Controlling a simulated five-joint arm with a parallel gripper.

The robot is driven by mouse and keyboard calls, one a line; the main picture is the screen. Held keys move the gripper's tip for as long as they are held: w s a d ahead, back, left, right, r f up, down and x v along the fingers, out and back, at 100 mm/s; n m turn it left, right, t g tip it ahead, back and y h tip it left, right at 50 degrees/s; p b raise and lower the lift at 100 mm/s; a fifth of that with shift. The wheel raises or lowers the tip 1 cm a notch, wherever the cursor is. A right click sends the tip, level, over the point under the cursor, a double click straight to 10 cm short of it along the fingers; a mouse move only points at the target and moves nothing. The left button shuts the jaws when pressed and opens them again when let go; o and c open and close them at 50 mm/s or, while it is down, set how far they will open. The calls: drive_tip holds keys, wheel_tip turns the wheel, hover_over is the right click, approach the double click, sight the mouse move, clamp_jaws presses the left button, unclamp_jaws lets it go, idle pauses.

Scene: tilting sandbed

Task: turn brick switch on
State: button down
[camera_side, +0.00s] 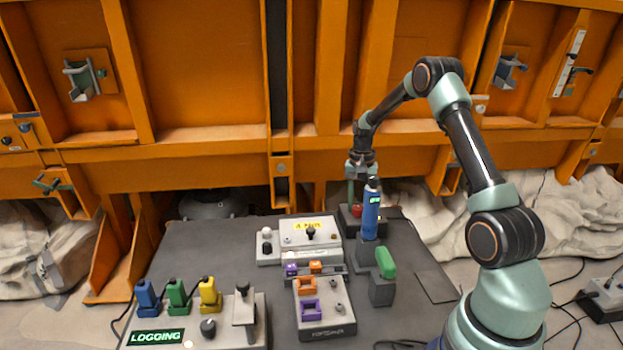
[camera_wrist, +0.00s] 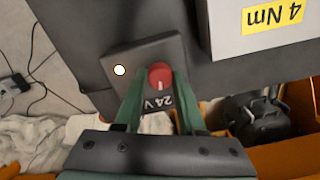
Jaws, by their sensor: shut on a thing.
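The brick is a dark box (camera_wrist: 108,57) with an upside-down "24 V" label and a red rotary knob (camera_wrist: 160,74). The knob's white mark points toward the bottom of the wrist view. A round pale light (camera_wrist: 120,70) on the brick looks bright. My gripper (camera_wrist: 160,82) is shut on the knob, one green finger on each side of it. In the side view, my gripper (camera_side: 354,200) reaches down to the red knob (camera_side: 356,212) at the back of the table. The blue tool partly hides the brick there.
A blue upright tool (camera_side: 371,212) stands close in front of the brick. A white "4 Nm" box (camera_side: 308,232) is to its left. A green-topped holder (camera_side: 383,280) stands nearer the front. Blue, green and yellow handles (camera_side: 178,296) line the left front beside a "LOGGING" display (camera_side: 155,337).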

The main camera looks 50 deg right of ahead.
sight(358, 207)
drive_tip(key=shift+r+m, duration=0.1)
drive_tip(key=shift+m, duration=1.5)
drive_tip(key=shift+d, duration=0.1)
drive_tip(key=c, duration=0.5)
unclamp_jaws()
wheel_tip(358, 207, up, 12)
